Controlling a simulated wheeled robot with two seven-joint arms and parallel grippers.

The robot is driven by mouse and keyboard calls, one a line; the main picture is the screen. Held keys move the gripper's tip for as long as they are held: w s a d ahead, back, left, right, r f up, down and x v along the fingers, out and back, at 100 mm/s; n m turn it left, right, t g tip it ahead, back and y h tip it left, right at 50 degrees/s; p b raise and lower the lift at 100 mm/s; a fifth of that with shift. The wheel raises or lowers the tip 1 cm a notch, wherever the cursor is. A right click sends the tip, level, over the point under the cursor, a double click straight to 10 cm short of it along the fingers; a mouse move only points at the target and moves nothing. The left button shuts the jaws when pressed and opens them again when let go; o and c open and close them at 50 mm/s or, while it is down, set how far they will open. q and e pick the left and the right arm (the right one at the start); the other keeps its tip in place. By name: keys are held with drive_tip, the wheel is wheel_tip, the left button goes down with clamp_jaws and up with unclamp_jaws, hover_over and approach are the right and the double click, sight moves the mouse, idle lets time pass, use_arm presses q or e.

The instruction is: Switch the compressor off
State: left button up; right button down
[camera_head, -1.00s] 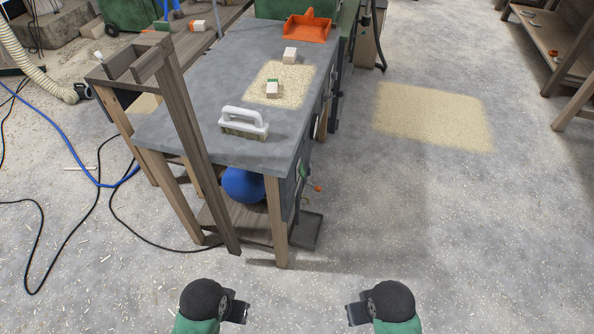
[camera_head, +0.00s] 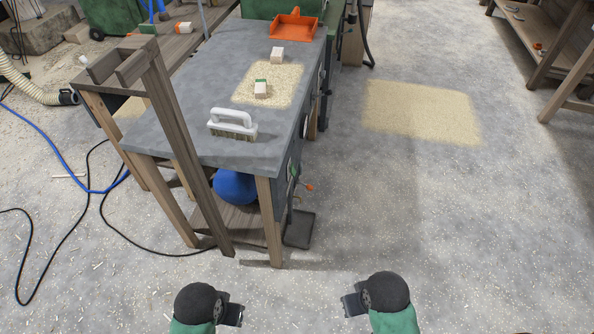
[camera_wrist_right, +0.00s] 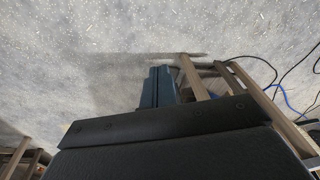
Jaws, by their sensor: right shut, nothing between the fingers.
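A blue rounded tank (camera_head: 237,187), which looks like the compressor, sits on the low shelf under the grey-topped workbench (camera_head: 185,100). The bench's front leg and side partly cover it. A small orange-red knob (camera_head: 308,187) sticks out at the bench's right side beside the tank; I cannot tell whether it is the switch. My left gripper (camera_head: 238,314) is low in the head view, in front of the bench and clear of it; its jaw opening is not clear. My right gripper (camera_head: 348,305) is shut and empty, in front and right of the bench, touching nothing.
A white-handled brush (camera_head: 233,123), small wooden blocks (camera_head: 261,88) and an orange dustpan (camera_head: 294,25) are on the bench top. A black cable (camera_head: 100,215) and blue hose (camera_head: 75,187) lie left. Floor to the right is open.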

drive_tip(key=w+d+r+t+y, duration=0.1)
drive_tip(key=w+r, duration=0.3)
drive_tip(key=w, duration=0.8)
drive_tip(key=w+d+r+t, duration=0.15)
drive_tip(key=w+r, duration=0.25)
drive_tip(key=w, duration=0.9)
drive_tip(key=w+d+r+t+y, duration=0.15)
drive_tip(key=w+r, duration=0.25)
drive_tip(key=w, duration=0.8)
drive_tip(key=w+f+y, duration=0.1)
drive_tip(key=w+f, duration=0.1)
drive_tip(key=w, duration=0.5)
use_arm(q)
drive_tip(key=shift+w+d+b, duration=0.2)
drive_tip(key=shift+d+b, duration=0.2)
drive_tip(key=shift+b, duration=0.05)
use_arm(e)
drive_tip(key=w+a+f+m+g+y, duration=0.1)
drive_tip(key=a+f+m+g+y, duration=0.2)
drive_tip(key=f+m+y, duration=0.2)
wheel_tip(320, 180, down, 2)
drive_tip(key=shift+a+f, duration=0.2)
drive_tip(key=shift+a, duration=0.2)
use_arm(q)
drive_tip(key=shift+r, duration=0.1)
use_arm(e)
drive_tip(key=shift+a, duration=0.1)
